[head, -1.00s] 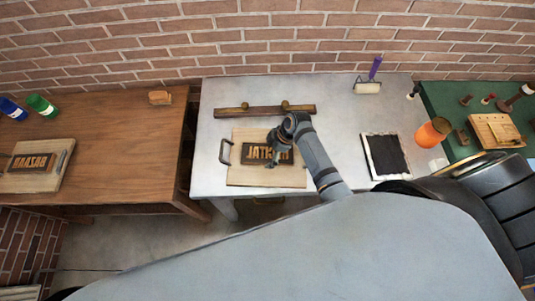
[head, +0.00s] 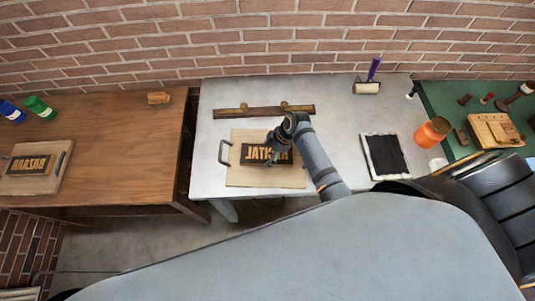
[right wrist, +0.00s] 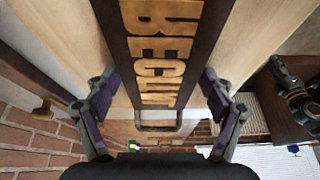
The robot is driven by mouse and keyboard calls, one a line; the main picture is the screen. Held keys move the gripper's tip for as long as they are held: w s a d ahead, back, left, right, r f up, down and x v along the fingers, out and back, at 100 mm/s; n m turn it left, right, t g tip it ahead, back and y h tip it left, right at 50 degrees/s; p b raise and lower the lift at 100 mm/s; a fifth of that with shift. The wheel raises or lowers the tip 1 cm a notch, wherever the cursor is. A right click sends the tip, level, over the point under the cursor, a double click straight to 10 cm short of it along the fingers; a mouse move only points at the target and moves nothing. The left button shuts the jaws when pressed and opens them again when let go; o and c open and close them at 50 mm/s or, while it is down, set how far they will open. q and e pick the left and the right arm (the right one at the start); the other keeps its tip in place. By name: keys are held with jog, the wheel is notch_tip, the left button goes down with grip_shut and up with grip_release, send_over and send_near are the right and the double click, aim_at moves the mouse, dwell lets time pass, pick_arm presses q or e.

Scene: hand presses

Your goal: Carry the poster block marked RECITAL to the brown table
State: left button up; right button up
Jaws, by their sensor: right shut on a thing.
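The RECITAL poster block (head: 255,154), dark with raised orange mirrored letters, is over a pale wooden board (head: 240,180) on the grey table. I cannot tell if it touches the board. My right gripper (head: 274,159) comes from above and is shut on the block, hiding part of its lettering. In the right wrist view the fingers (right wrist: 160,88) press on both long sides of the block (right wrist: 165,45). The brown table (head: 120,125) stands at the left.
The board has a grey handle (head: 223,152). A wooden bar (head: 240,113) lies behind it; a roller (head: 367,87) and inked slab (head: 386,156) are at right. The brown table holds a BAZAAR block (head: 30,163), bottles (head: 38,107) and a brush (head: 159,97); its middle is clear.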

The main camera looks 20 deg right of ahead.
aim_at(264, 153)
jog(key=shift+w+r, duration=0.1)
jog(key=shift+r, duration=0.05)
jog(key=shift+r, duration=0.2)
jog(key=r, duration=0.2)
jog(key=shift+s+d+r+b, duration=0.1)
jog(key=shift+s+r+b, duration=0.1)
jog(key=shift+r+b, duration=0.15)
jog(key=s+r, duration=0.1)
jog(key=s+d+r, duration=0.1)
jog(key=r, duration=0.1)
jog(key=s+r+b, duration=0.1)
jog(key=shift+s+d+r, duration=0.25)
jog(key=shift+s, duration=0.05)
jog(key=s+d+r+b, duration=0.1)
jog(key=s+d+r, duration=0.2)
jog(key=s, duration=0.6)
jog(key=shift+v, duration=1.1)
jog(key=shift+w+a+b, duration=0.1)
jog(key=shift+a+b, duration=0.1)
jog(key=shift+b, duration=0.1)
